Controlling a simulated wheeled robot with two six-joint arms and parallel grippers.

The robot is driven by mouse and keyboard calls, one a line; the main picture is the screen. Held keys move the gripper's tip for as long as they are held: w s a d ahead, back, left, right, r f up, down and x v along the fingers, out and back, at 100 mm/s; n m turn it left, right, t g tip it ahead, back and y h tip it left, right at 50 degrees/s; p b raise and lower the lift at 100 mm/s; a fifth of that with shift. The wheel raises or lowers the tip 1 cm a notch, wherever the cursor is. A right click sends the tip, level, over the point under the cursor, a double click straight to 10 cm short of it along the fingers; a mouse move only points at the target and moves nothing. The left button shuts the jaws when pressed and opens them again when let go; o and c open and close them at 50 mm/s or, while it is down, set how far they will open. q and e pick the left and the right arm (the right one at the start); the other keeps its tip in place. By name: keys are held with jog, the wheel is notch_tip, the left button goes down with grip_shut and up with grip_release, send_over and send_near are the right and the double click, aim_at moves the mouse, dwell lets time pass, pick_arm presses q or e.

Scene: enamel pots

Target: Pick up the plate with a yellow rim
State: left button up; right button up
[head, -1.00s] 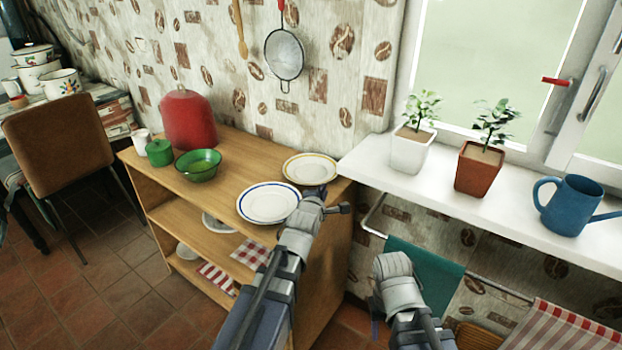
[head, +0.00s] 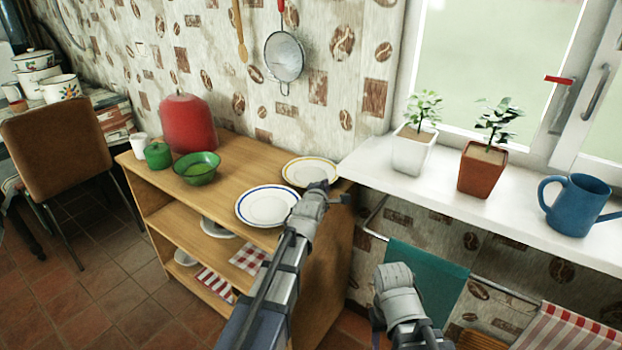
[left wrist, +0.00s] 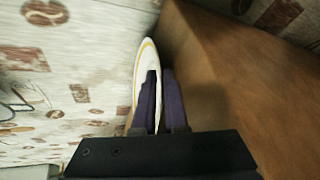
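The plate with a yellow rim (head: 308,171) lies flat on the wooden shelf top, near its right end by the wall. In the left wrist view the plate (left wrist: 143,62) shows nearly edge-on. My left gripper (head: 334,190) is at the plate's right front edge. In the left wrist view its two dark fingers (left wrist: 160,85) are close together, one on each side of the rim, and look shut on it. My right gripper (head: 376,328) is low, right of the shelf; its fingers are mostly hidden.
A blue-rimmed plate (head: 267,206) lies just left and in front. A green bowl (head: 198,169), green pot (head: 158,155) and red cover (head: 187,124) stand further left. The window sill (head: 450,186) with potted plants is close on the right.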

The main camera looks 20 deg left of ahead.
pick_arm(q)
jog(key=shift+s, duration=0.1)
grip_shut()
dwell(1.2)
dwell(0.3)
